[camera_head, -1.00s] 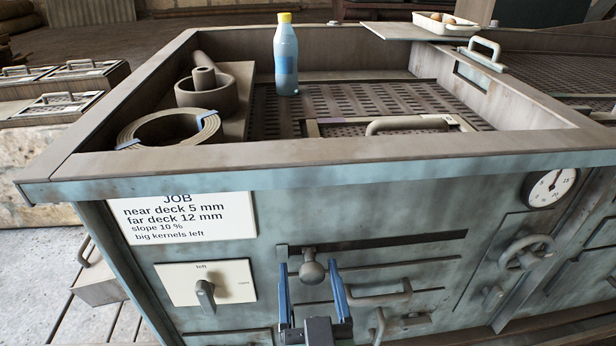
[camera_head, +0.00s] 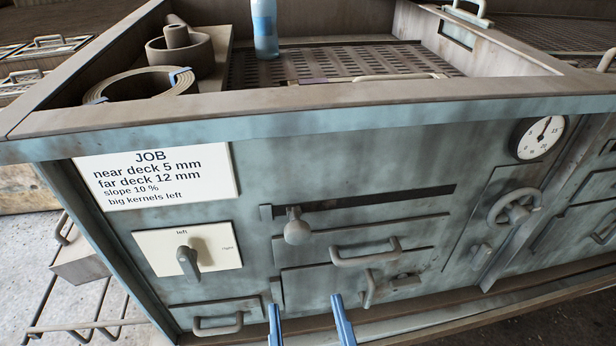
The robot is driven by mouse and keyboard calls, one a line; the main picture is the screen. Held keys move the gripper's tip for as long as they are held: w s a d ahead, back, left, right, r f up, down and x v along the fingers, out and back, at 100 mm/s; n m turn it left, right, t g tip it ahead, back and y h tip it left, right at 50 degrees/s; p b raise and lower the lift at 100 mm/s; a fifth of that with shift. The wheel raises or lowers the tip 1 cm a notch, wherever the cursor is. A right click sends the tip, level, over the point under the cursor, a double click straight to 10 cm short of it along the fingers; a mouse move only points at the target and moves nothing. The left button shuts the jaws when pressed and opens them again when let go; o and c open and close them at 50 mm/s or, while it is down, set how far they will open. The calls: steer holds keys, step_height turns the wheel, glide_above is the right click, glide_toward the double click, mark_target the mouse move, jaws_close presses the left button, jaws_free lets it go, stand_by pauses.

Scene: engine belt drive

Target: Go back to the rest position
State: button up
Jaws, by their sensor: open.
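My gripper (camera_head: 309,322) is at the bottom edge of the head view. Its two blue fingers are spread apart with nothing between them. It is in front of the machine's lower front panel, below the round slider knob (camera_head: 297,228) and below a drawer handle (camera_head: 366,252). The knob sits at the left end of a dark horizontal slot (camera_head: 390,201). The rest of my arm is out of view.
The machine front carries a JOB sign (camera_head: 155,176), a left/right lever (camera_head: 188,262), a handwheel (camera_head: 515,206) and a gauge (camera_head: 537,137). A bottle (camera_head: 265,30), a mortar (camera_head: 180,56) and a coil (camera_head: 140,85) stand in the top tray. Floor shows at left.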

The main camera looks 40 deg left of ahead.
steer(key=shift+w, duration=0.1)
steer(key=w+d+r+m+t+h, duration=0.2)
steer(key=w+d+r+t+h, duration=0.15)
steer(key=w+r, duration=0.5)
steer(key=w+d+r+m+t+h, duration=0.2)
steer(key=w+d+r+t, duration=0.3)
steer(key=r, duration=0.6)
steer(key=s+d+r+m+t+h+p, duration=0.1)
steer(key=s+d+r+m+t+h, duration=0.2)
steer(key=r, duration=0.8)
steer(key=s+d+r+m+t+h+p, duration=0.1)
steer(key=d+r+m+t+h, duration=0.4)
steer(key=r, duration=0.6)
step_height(320, 180, up, 19)
steer(key=a+n+p, duration=0.1)
steer(key=p, duration=1.8)
steer(key=shift+w+a+n, duration=0.25)
steer(key=shift+w+n, duration=0.05)
steer(key=shift+n, duration=0.1)
